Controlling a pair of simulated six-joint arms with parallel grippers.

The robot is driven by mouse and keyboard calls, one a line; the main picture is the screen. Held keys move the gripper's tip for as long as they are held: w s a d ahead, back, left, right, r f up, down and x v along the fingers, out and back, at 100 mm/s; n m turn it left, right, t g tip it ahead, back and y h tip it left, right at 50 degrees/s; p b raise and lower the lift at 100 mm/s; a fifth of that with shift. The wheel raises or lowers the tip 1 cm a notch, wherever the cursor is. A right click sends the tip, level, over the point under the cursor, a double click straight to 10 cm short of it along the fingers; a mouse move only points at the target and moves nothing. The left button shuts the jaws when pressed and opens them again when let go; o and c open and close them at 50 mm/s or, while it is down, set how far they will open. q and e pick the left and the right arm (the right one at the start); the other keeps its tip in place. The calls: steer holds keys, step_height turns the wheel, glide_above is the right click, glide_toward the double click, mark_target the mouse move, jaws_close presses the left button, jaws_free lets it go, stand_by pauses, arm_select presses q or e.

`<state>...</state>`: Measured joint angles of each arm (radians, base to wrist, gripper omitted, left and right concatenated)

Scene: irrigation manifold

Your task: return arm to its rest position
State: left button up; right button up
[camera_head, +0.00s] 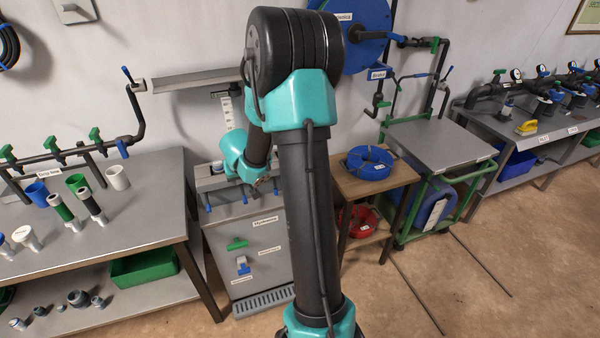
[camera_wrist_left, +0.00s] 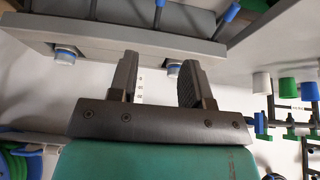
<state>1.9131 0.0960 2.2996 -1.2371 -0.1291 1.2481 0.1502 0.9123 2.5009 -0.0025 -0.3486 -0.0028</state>
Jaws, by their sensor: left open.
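My left arm (camera_head: 306,200) rises through the middle of the head view. It bends at a black and teal elbow at the top, and its teal wrist (camera_head: 238,158) shows behind it, over the grey cabinet (camera_head: 245,240). I cannot make out the fingers in the head view. In the left wrist view my left gripper (camera_wrist_left: 157,72) is open, with two dark fingers apart and nothing visible between them. A grey panel with round blue-and-white fittings (camera_wrist_left: 66,56) shows beyond the fingers; I cannot tell the distance. My right gripper is in neither view.
A metal bench (camera_head: 150,165) with cups and pipe parts stands left. A wooden table (camera_head: 372,178) holds a blue hose coil (camera_head: 369,162), right of my arm. A green-framed cart (camera_head: 440,143) stands farther right. The floor at front right (camera_head: 480,290) is mostly open.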

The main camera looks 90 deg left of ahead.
arm_select(q)
steer(key=shift+w+f, duration=0.1)
steer(key=w+d+f+m+t+h, duration=0.1)
steer(key=w+d+f+m+t, duration=0.1)
steer(key=w+f, duration=0.6)
steer(key=w+d+f+m+t+h, duration=0.1)
steer(key=w+d+f+m, duration=0.15)
steer(key=w, duration=0.95)
steer(key=w+d+f+m+t+h, duration=0.1)
steer(key=w+f+m+t+h, duration=0.1)
steer(key=w+f, duration=0.65)
steer(key=w+d+f+m+h, duration=0.1)
steer(key=w+d+f+m, duration=0.1)
steer(key=w+d, duration=0.6)
steer(key=w+d+f+m+h, duration=0.2)
steer(key=w+d, duration=0.5)
steer(key=w, duration=0.2)
steer(key=w+d+f+m+g, duration=0.1)
steer(key=w+d+m, duration=0.1)
steer(key=d, duration=0.8)
steer(key=w+d+f+m+g+h, duration=0.1)
steer(key=d+m, duration=0.3)
steer(key=d, duration=0.6)
steer(key=w+d+f+m, duration=0.2)
steer(key=w+d+m, duration=0.1)
steer(key=d, duration=0.7)
steer(key=shift+d+g+h, duration=0.3)
steer(key=shift+g+h, duration=0.1)
